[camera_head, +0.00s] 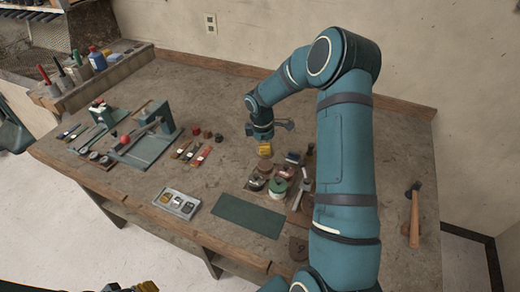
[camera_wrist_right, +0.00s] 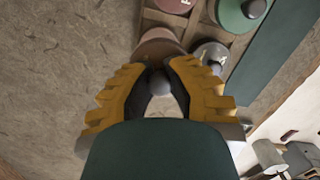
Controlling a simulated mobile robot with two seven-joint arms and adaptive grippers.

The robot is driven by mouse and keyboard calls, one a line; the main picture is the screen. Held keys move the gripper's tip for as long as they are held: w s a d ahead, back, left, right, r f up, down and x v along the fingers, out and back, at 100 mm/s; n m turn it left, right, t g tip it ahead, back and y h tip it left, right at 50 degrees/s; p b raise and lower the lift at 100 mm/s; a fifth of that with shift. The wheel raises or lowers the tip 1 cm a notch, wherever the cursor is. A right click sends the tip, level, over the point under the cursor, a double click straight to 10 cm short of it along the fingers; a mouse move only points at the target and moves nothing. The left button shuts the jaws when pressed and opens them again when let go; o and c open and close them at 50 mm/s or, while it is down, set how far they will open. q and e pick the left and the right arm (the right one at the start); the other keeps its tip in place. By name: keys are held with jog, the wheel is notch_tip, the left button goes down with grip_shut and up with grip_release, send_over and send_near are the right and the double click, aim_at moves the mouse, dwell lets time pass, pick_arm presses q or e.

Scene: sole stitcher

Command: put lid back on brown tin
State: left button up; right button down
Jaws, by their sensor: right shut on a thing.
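My right gripper (camera_head: 264,150) is above the back of the tin group in the head view. In the right wrist view its yellow fingers (camera_wrist_right: 160,88) are closed around a dark round knob (camera_wrist_right: 158,83), which looks like a lid's knob. A brownish round tin or lid (camera_wrist_right: 158,46) shows just past the fingertips; I cannot tell whether it touches what I hold. In the head view a small brown tin (camera_head: 265,168) shows just under the gripper. My left gripper (camera_head: 145,287) shows only partly at the bottom edge; its opening is unclear.
A green tin (camera_head: 277,187) and a reddish tin (camera_head: 257,183) stand close by. A green mat (camera_head: 248,215) lies in front, with a grey tray (camera_head: 176,203) to its left. A hammer (camera_head: 414,215) lies at the far right. The bench behind the gripper is clear.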

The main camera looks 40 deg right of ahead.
aim_at(266, 164)
jog(key=shift+w+f, duration=0.15)
jog(key=shift+f+b, duration=2.2)
jog(key=shift+f, duration=0.95)
jog(key=shift+f, duration=0.2)
jog(key=shift+c, duration=1.7)
grip_release()
jog(key=shift+r, duration=0.1)
jog(key=shift+r+p, duration=2.35)
jog(key=shift+r, duration=1.1)
